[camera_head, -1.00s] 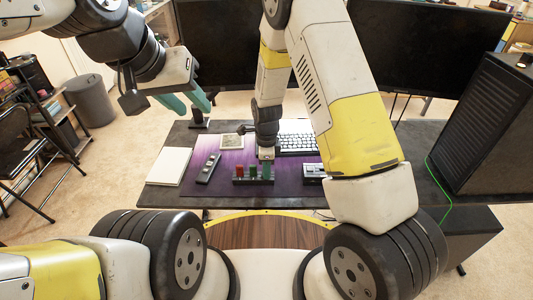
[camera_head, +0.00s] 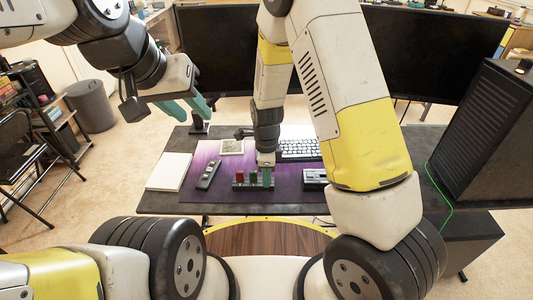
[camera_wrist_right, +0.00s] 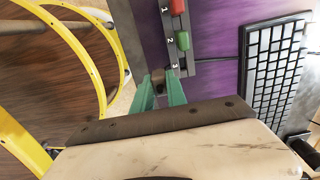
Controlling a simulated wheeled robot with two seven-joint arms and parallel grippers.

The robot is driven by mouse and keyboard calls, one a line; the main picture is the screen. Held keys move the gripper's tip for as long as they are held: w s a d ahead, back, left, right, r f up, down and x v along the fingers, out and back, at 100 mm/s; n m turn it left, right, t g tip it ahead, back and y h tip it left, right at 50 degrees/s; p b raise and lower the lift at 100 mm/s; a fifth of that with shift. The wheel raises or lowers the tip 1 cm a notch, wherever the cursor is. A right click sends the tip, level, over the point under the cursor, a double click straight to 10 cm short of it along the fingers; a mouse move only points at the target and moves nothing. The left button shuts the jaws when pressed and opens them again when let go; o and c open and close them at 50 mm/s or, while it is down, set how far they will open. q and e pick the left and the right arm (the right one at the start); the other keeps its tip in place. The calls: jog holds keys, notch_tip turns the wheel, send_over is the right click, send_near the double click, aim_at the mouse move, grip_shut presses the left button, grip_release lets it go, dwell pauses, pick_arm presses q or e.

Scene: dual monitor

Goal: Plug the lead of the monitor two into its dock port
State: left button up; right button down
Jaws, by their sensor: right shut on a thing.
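The dock (camera_head: 240,184) is a dark block near the desk's front edge, with red and green pieces standing on it. In the right wrist view the dock (camera_wrist_right: 193,68) shows labels 1, 2 and 3, a red plug (camera_wrist_right: 178,7) beside 1 and a green plug (camera_wrist_right: 183,40) beside 2. My right gripper (camera_wrist_right: 160,90) is shut on a small brown-grey plug (camera_wrist_right: 158,75) beside the end marked 3. Whether the plug is in the port cannot be told. My left gripper (camera_head: 188,108) is open and empty above the desk's back left.
Two dark monitors (camera_head: 217,50) (camera_head: 432,48) stand at the back. A keyboard (camera_head: 299,149), a small grey device (camera_head: 314,177), a remote (camera_head: 208,174) and a white pad (camera_head: 169,171) lie around the dock. A black tower (camera_head: 492,125) stands at right.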

jog(key=s+r, duration=0.5)
jog(key=s, duration=0.6)
jog(key=shift+s+r, duration=0.35)
dwell(1.1)
dwell(0.6)
